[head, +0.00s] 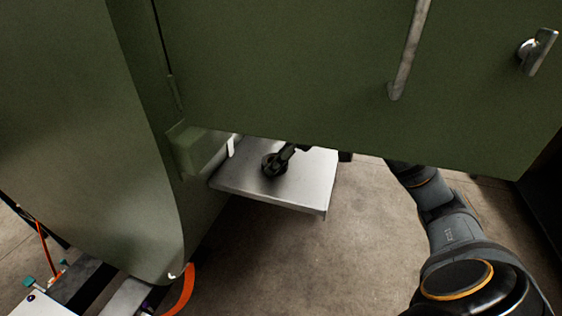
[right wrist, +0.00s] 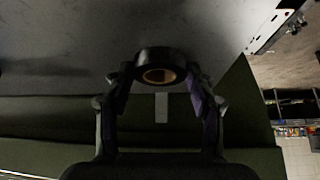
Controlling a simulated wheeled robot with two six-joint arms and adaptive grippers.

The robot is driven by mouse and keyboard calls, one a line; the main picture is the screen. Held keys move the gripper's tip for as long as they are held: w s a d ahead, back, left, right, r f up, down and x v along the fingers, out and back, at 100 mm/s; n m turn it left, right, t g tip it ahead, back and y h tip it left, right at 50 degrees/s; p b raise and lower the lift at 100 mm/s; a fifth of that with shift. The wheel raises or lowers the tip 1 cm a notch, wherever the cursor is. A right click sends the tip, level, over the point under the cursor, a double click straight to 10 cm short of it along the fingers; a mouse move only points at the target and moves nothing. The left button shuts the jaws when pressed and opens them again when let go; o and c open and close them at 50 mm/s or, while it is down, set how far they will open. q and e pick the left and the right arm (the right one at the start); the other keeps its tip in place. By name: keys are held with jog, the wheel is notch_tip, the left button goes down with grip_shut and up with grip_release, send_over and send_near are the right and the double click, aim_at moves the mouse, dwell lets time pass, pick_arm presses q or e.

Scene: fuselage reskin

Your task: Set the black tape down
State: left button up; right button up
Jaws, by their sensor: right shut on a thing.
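The black tape (right wrist: 160,64) is a dark roll with a tan core in the right wrist view. My right gripper (right wrist: 160,76) is shut on it, one finger at each side of the roll. In the head view the tape (head: 273,165) shows at the tip of my right gripper (head: 281,158), over the grey metal shelf (head: 308,185). Whether the roll touches the shelf I cannot tell. A green panel hides most of my right forearm. My left gripper is not in view.
A large green panel (head: 340,75) with a metal handle (head: 539,52) hangs in front of the shelf. A curved green skin (head: 80,120) stands at the left. An orange strap (head: 183,290) lies below it. The shelf's right part is clear.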

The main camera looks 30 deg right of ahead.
jog(key=shift+r, duration=0.1)
jog(key=o, duration=1)
